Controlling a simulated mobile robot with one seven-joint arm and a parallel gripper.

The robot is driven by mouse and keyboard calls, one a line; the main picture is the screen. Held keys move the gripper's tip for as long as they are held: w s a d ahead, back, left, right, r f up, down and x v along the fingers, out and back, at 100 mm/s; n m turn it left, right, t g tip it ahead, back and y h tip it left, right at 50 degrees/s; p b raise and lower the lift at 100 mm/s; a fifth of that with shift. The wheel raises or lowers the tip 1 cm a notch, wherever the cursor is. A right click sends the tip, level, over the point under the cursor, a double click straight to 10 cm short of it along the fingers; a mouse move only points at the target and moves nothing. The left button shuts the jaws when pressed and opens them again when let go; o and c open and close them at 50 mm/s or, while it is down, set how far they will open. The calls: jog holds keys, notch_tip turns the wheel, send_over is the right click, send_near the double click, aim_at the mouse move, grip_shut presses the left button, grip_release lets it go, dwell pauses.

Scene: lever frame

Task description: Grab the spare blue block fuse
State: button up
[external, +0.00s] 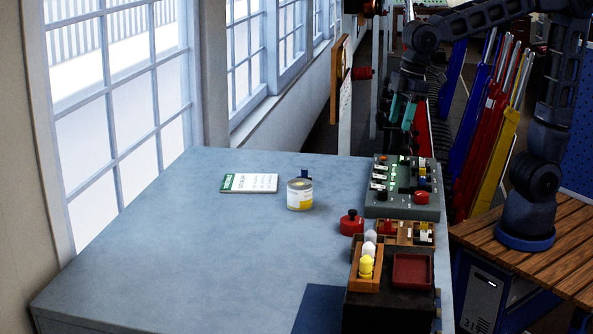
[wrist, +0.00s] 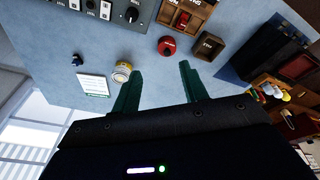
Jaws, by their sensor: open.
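A small dark blue block (external: 305,174), likely the spare blue block fuse, stands on the bench just behind a can with a yellow and white label (external: 299,195). The can partly hides it. In the wrist view the blue block (wrist: 77,60) shows clear of the can (wrist: 121,73), at the upper left beside a white card. My gripper (external: 403,108) is open and empty, high above the bench's far right end near the control panel. In the wrist view its teal fingers (wrist: 157,80) are spread apart, with the blue block well to their left.
The grey control panel (external: 403,205) with switches and a red button stands at the bench's right edge. A red knobbed object (external: 351,223), a wooden tray (external: 390,236) and an orange holder (external: 355,276) stand in front. The bench's left is clear.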

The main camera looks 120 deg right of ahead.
jog(key=w+d+f, duration=0.2)
jog(key=w+d, duration=0.2)
jog(key=d, duration=0.5)
jog(key=m+g+y, duration=0.1)
jog(key=m+g, duration=0.1)
jog(key=m, duration=0.1)
send_near(304, 171)
jog(key=d, duration=0.1)
jog(key=shift+d, duration=0.3)
notch_tip(304, 171, down, 5)
jog(key=shift+a+r, duration=0.1)
jog(key=shift+s+a+f, duration=0.1)
jog(key=shift+a+f, duration=0.05)
jog(key=shift+f, duration=1.2)
jog(key=shift+s+a+f, duration=0.1)
jog(key=shift+a+f, duration=0.05)
jog(key=shift+f, duration=1.25)
grip_shut()
